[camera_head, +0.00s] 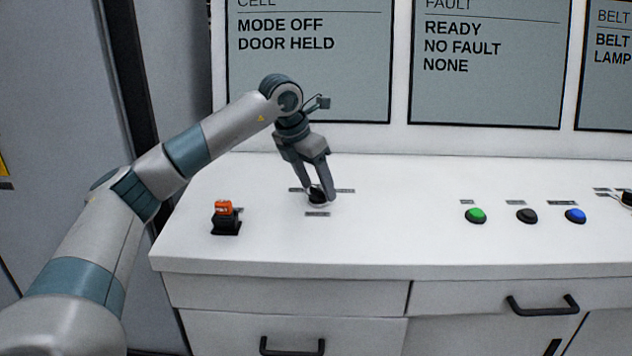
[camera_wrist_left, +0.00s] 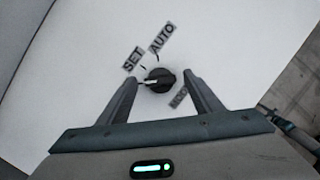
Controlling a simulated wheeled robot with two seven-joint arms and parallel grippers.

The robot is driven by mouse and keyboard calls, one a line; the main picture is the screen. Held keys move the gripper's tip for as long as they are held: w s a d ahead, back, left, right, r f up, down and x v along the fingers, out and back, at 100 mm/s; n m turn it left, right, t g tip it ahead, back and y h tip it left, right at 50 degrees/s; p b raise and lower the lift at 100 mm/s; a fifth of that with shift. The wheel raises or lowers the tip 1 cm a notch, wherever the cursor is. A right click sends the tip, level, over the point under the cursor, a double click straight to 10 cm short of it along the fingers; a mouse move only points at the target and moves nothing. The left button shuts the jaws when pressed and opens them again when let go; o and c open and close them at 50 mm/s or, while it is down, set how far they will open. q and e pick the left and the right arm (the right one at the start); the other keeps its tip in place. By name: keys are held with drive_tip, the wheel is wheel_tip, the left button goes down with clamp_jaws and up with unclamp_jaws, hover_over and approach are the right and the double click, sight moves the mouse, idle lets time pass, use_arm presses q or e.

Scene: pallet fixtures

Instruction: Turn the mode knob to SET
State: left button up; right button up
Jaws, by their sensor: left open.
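The black mode knob (camera_head: 317,197) stands on the white console top between small labels. In the left wrist view the knob (camera_wrist_left: 162,79) shows a pale pointer mark toward the left of the picture. The SET label (camera_wrist_left: 132,60) is at its upper left, the AUTO label (camera_wrist_left: 162,38) is above it, and the MODE label (camera_wrist_left: 180,97) is at its lower right, partly hidden by a finger. My left gripper (camera_head: 318,198) is open, pointing down, with one finger on each side of the knob. Gaps show between the fingers and the knob in the left wrist view.
An orange-topped black switch (camera_head: 226,217) stands left of the knob. Green (camera_head: 475,215), black (camera_head: 527,215) and blue (camera_head: 575,215) buttons lie to the right, with clear console between. A wall screen (camera_head: 308,75) reads MODE OFF, DOOR HELD. Another screen (camera_head: 490,85) reads READY, NO FAULT.

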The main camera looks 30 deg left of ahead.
use_arm(q)
drive_tip(key=shift+f, duration=0.1)
use_arm(e)
drive_tip(key=shift+w, duration=0.15)
use_arm(q)
drive_tip(key=c, duration=1.1)
drive_tip(key=shift+o, duration=0.2)
use_arm(e)
drive_tip(key=shift+w, duration=0.1)
